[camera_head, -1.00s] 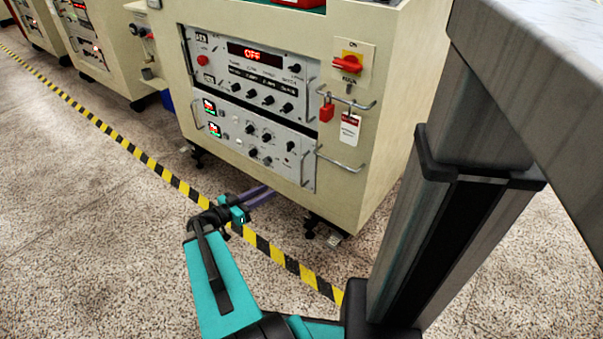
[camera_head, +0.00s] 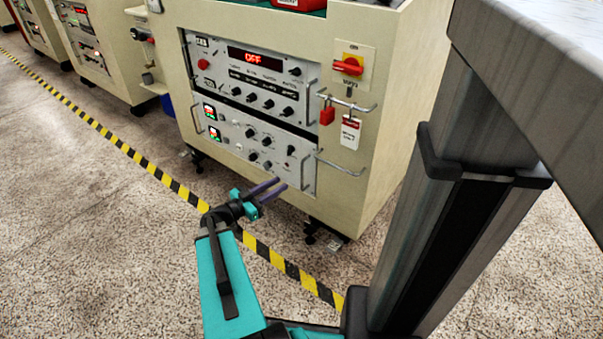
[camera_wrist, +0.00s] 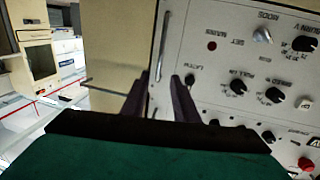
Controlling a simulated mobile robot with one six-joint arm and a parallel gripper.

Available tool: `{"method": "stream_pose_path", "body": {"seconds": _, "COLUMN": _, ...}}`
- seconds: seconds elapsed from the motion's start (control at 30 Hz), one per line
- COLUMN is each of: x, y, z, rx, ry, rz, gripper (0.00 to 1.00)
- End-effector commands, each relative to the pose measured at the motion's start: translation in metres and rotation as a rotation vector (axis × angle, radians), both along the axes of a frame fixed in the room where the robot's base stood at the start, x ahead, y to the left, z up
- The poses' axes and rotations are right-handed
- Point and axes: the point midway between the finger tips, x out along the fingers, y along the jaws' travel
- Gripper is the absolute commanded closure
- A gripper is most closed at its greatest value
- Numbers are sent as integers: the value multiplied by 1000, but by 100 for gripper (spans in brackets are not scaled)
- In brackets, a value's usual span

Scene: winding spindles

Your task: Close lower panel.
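The lower panel (camera_head: 240,142) is a light grey front with dials, small displays and a bar handle at each side, below the upper panel on the beige cabinet. I cannot tell how far it stands out from the cabinet. My gripper (camera_head: 272,190) is low in front of the panel's lower right part, its two purple fingers pointing toward the cabinet. In the wrist view, the fingers (camera_wrist: 165,85) are apart with nothing between them. The panel's knobs (camera_wrist: 239,86) and one bar handle (camera_wrist: 162,60) show there beyond the fingertips, apparently upside down.
The upper panel (camera_head: 250,78) carries a red OFF display. On the cabinet's right part are a red rotary switch (camera_head: 348,66), a red padlock (camera_head: 327,115), a white tag (camera_head: 350,132) and protruding metal bars. Yellow-black tape (camera_head: 170,180) crosses the open floor.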

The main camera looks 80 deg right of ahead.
Motion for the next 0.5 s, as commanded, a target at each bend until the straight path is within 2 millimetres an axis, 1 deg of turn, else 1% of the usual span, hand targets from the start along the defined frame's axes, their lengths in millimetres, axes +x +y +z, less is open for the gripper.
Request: {"method": "stream_pose_path", "body": {"seconds": 0.5, "x": -41, "y": -49, "z": -2, "rx": -1, "ry": 1, "rz": -2, "gripper": 73}}
